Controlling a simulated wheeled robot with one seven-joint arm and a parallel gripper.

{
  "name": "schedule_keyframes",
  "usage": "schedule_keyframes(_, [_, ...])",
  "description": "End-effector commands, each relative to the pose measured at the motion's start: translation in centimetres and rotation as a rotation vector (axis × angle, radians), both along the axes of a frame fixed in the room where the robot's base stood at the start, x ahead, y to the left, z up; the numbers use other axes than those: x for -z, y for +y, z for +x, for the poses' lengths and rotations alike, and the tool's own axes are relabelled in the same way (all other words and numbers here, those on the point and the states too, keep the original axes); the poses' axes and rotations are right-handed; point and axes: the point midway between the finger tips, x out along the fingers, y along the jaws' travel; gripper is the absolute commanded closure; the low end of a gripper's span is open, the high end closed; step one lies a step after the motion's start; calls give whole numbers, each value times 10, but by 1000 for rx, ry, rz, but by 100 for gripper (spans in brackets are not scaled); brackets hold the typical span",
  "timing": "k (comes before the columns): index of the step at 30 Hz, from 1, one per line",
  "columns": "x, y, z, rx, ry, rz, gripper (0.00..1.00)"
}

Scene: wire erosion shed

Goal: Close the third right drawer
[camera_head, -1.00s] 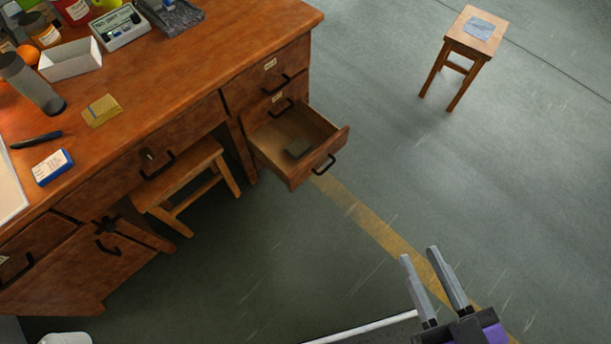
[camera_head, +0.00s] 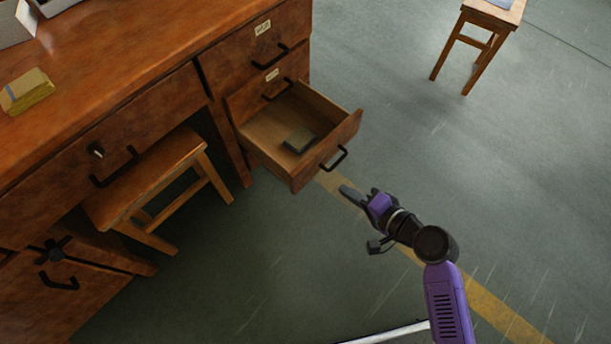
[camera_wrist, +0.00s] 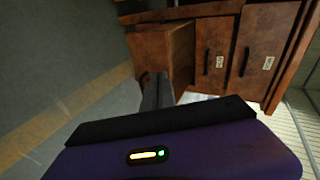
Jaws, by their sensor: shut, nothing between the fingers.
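The third right drawer (camera_head: 325,157) is pulled out of the wooden desk, with a black handle (camera_head: 334,159) on its front. A small dark box (camera_head: 299,139) lies inside it. My gripper (camera_head: 347,192) is shut and empty, just in front of and below the drawer front in the head view, with a small apparent gap. In the wrist view the shut fingers (camera_wrist: 156,88) point toward the drawer; whether they touch it I cannot tell.
Two shut drawers (camera_head: 258,51) with labels and black handles are above the open one. A wooden stool (camera_head: 160,175) stands under the desk, left of the drawers. Another stool (camera_head: 478,45) stands at the upper right. The floor right of the drawer is clear.

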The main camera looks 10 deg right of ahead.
Motion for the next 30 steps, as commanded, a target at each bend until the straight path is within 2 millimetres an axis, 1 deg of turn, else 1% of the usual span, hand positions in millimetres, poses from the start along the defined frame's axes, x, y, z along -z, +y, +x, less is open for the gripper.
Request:
schedule_keyframes(1, [5, 7, -8, -16, 36, 42, 100])
schedule_keyframes(3, [7, 16, -15, -38, 65, 82, 100])
schedule_keyframes(6, [9, 22, -17, -50, 84, 101, 100])
schedule_keyframes(8, [11, 24, -14, -49, 86, 103, 100])
schedule_keyframes(11, [19, 31, -5, -49, 86, 102, 100])
schedule_keyframes(24, [61, 73, 54, -48, 83, 98, 100])
schedule_keyframes(27, [59, 82, 67, -49, 81, 99, 100])
schedule_keyframes(30, [58, 89, 75, -48, 82, 99, 100])
